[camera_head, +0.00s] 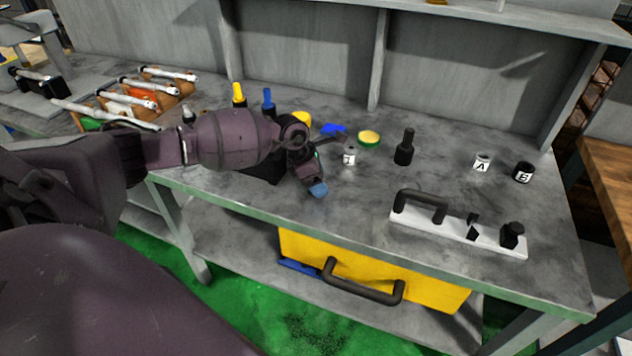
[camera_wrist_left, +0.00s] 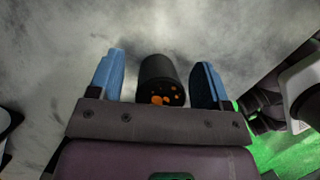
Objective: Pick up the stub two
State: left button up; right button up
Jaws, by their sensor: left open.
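A black cylinder (camera_wrist_left: 160,78) with orange spots on its near end sits between the two blue fingers of my left gripper (camera_wrist_left: 163,80) in the left wrist view. Gaps show on both sides of it, so the fingers are open and not closed on it. In the head view my left gripper (camera_head: 325,158) is low over the bench, left of a standing black peg-like piece (camera_head: 404,148). No readable label marks stub two, and I cannot tell which head-view piece the spotted cylinder is. My right gripper is not in view.
The grey bench (camera_head: 330,225) carries a small labelled white cylinder (camera_head: 350,159), a yellow-green disc (camera_head: 369,138), pieces marked A (camera_head: 482,162) and B (camera_head: 523,173), and a white holder with a black handle (camera_head: 455,232). The right middle of the bench has bare room.

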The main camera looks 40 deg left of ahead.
pick_arm(q)
grip_shut()
jog(key=shift+w, duration=0.1)
dwell(0.4)
notch_tip(320, 180, up, 20)
jog(key=p, duration=0.1)
jog(key=shift+p, duration=0.3)
dwell(0.4)
